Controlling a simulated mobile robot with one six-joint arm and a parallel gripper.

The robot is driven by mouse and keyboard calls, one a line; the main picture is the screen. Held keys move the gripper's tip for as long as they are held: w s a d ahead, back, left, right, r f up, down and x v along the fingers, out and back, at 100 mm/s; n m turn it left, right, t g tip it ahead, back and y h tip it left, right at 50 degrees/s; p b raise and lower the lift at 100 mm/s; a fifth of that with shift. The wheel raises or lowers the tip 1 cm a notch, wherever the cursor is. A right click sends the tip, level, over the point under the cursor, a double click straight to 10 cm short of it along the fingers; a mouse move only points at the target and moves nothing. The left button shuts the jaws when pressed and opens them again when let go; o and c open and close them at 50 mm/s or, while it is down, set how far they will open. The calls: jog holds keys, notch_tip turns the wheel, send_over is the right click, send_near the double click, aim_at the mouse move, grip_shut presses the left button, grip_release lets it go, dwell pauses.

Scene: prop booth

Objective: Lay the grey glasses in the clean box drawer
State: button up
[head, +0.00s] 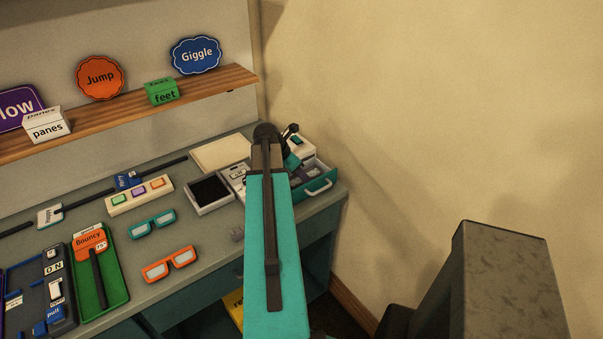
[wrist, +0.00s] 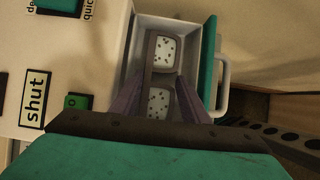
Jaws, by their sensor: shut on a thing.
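The grey glasses (wrist: 151,51) show in the wrist view, with pale, dark-speckled lenses. My gripper (wrist: 160,92) is shut on them, one finger on each side. They are over or inside the open drawer (wrist: 183,24) of a pale box (wrist: 85,55); I cannot tell whether they touch its floor. The drawer has a teal front and a white handle. In the head view the open drawer (head: 319,184) is at the right end of the bench, and my arm hides the glasses and most of the box.
A small dark-lined tray (head: 210,208) stands left of my arm. A green tray (head: 116,290) is at the front left. The wall (head: 450,110) rises close to the right of the bench.

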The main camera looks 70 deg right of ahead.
dwell(0.7)
jog(key=o, duration=1.1)
jog(key=shift+o, duration=0.7)
jog(key=shift+r, duration=0.1)
jog(key=shift+w+d+r+p, duration=0.1)
jog(key=shift+r+p, duration=0.85)
jog(key=shift+r, duration=0.15)
jog(key=shift+w+r+p, duration=0.1)
jog(key=shift+r+p, duration=0.85)
jog(key=shift+r, duration=0.1)
jog(key=shift+r+p, duration=1.3)
jog(key=shift+r, duration=0.4)
jog(key=shift+s, duration=0.15)
